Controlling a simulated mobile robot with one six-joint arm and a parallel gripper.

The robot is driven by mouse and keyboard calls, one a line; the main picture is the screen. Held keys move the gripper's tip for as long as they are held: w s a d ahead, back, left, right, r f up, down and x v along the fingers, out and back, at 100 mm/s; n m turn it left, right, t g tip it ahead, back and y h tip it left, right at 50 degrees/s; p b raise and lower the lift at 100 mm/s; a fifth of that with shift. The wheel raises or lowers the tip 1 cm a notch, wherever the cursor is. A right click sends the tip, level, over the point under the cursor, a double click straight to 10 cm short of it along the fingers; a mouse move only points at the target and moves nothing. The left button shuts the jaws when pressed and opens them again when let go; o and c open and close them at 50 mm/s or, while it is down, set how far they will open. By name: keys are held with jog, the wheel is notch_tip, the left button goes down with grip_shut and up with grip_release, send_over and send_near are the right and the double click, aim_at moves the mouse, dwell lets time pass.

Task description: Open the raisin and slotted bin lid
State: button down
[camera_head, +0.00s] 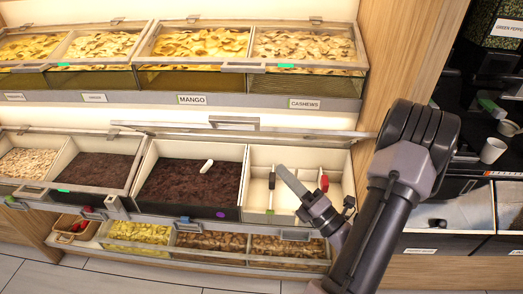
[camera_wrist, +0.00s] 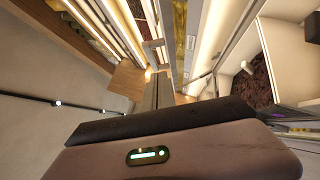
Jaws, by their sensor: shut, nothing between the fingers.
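The raisin bin (camera_head: 190,185) is in the middle row in the head view, full of dark raisins with a white scoop lying on top. The slotted bin (camera_head: 259,168) is beside it on the right, white inside with upright dividers and green- and red-ended utensils. Their shared lid (camera_head: 290,133) is raised, seen nearly edge-on above the bins, with its handle (camera_head: 234,122) at the upper edge. My gripper (camera_head: 281,171) is shut and empty, in front of the slotted bin and below the lid, apart from the handle. Its fingers (camera_wrist: 158,85) point away in the wrist view.
A closed lid covers the bins to the left (camera_head: 70,165). The upper row holds mango (camera_head: 200,42) and cashews (camera_head: 300,46) under lids. Lower bins (camera_head: 200,240) stand beneath. A wooden panel (camera_head: 405,50) and dark shelving with a white cup (camera_head: 493,150) are at right.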

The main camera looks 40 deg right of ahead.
send_near(242, 130)
jog(key=r, duration=0.1)
jog(key=w+d+r, duration=0.1)
jog(key=w+r, duration=0.1)
jog(key=shift+d+r, duration=0.35)
jog(key=shift+d, duration=0.05)
jog(key=shift+r, duration=0.1)
